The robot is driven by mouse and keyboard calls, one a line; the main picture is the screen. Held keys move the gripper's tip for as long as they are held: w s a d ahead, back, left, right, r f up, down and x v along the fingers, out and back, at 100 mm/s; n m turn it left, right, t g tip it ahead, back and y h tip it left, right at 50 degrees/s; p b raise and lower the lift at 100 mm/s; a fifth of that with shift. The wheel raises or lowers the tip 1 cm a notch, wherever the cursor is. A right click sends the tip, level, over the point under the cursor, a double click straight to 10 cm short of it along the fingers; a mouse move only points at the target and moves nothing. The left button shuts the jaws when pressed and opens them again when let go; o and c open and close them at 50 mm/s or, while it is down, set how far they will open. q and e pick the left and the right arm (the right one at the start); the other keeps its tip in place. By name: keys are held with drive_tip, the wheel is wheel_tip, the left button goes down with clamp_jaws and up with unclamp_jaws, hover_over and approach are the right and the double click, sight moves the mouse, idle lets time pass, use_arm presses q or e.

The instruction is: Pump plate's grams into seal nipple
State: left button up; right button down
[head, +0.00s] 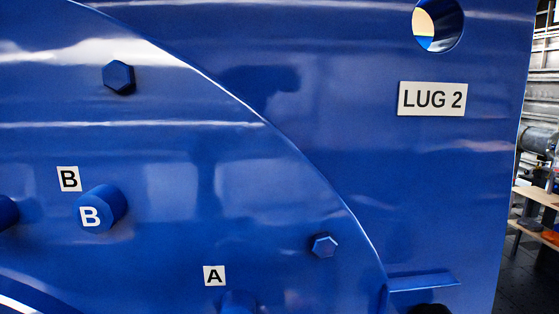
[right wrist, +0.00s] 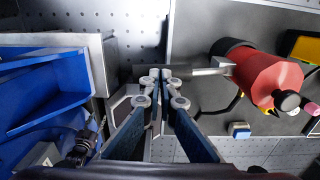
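A large blue motor housing (head: 300,100) fills most of the head view. It carries a "LUG 2" label (head: 432,99), a "B" label (head: 69,179) beside a round boss (head: 101,208) also marked B, and an "A" label (head: 214,276) above a boss (head: 238,302) cut by the lower edge. I make out no seal nipple and no plate with grams. In the right wrist view my right gripper (right wrist: 160,75) has its fingertips together, with nothing seen between them. A grey bar (right wrist: 210,71) from a red-and-black tool (right wrist: 268,77) runs behind or against the tips; contact is unclear. My left gripper is out of view.
Hex bolts (head: 119,77) and a small ledge (head: 424,282) stick out from the housing. Shelving (head: 538,196) stands at far right. In the right wrist view, blue bins (right wrist: 45,90) lie left, a yellow item (right wrist: 303,47) right, and a small blue-and-white item (right wrist: 239,130) below.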

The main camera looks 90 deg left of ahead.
drive_tip(key=shift+d+f+b, duration=0.2)
drive_tip(key=shift+f+b, duration=0.6)
drive_tip(key=shift+f, duration=0.5)
drive_tip(key=shift+d+r+p, duration=0.1)
drive_tip(key=shift+r+p, duration=1.2)
drive_tip(key=shift+r, duration=0.5)
drive_tip(key=shift+r+p, duration=0.8)
drive_tip(key=shift+r, duration=0.5)
drive_tip(key=shift+a+f, duration=0.1)
drive_tip(key=shift+a, duration=0.1)
drive_tip(key=shift+d+f+b, duration=0.1)
drive_tip(key=shift+f+b, duration=2.4)
drive_tip(key=shift+f, duration=0.5)
drive_tip(key=shift+d+r+p, duration=0.1)
drive_tip(key=shift+r+p, duration=1.2)
drive_tip(key=shift+r, duration=0.5)
drive_tip(key=shift+r+p, duration=0.7)
drive_tip(key=shift+r, duration=0.55)
